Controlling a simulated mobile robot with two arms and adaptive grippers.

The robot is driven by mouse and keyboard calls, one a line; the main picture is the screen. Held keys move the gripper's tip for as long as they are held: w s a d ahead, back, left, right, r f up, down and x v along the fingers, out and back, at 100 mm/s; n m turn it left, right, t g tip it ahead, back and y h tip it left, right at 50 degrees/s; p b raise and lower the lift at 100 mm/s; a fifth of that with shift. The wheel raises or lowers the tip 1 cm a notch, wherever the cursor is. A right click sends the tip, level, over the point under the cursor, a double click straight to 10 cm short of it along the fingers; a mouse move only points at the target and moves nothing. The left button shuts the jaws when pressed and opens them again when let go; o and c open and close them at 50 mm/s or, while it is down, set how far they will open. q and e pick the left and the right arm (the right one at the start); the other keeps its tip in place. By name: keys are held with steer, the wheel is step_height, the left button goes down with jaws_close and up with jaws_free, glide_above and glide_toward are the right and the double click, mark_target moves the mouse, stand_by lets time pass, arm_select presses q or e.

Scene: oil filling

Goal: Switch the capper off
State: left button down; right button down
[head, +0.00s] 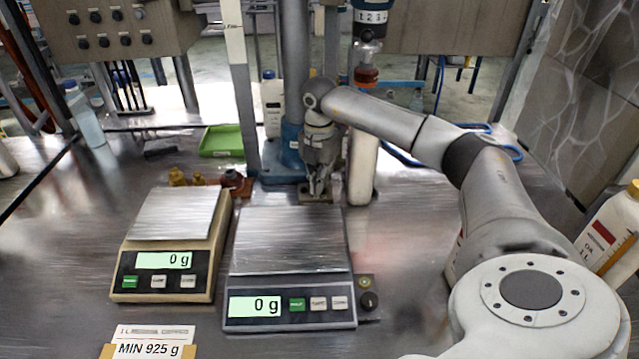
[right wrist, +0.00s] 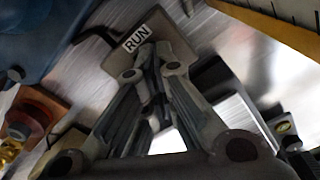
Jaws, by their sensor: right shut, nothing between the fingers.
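The capper has a grey post (head: 295,60) on a blue base (head: 284,165) at the back middle. Its head (head: 367,50), with a number dial, hangs right of the post. My right gripper (head: 318,188) is shut and empty, pointing down beside the base. In the right wrist view its fingertips (right wrist: 152,52) are over a brownish plate (right wrist: 105,55) with a RUN label (right wrist: 136,39). Whether they touch the plate is unclear. The fingers cover part of the plate, and any lever there is hidden. My left gripper is not in view.
A scale reading 0 g (head: 290,240) stands in front of the capper, with a smaller scale (head: 172,215) to its left. A white bottle (head: 362,170) stands just right of my gripper. A green tray (head: 221,139) lies behind left. An oil jug (head: 612,232) stands far right.

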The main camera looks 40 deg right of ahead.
steer(key=shift+f, duration=0.15)
steer(key=shift+r+p, duration=0.75)
steer(key=shift+p, duration=0.1)
step_height(320, 180, up, 6)
steer(key=p, duration=0.4)
steer(key=shift+f+p, duration=0.2)
steer(key=shift+p, duration=0.2)
steer(key=shift+f, duration=0.1)
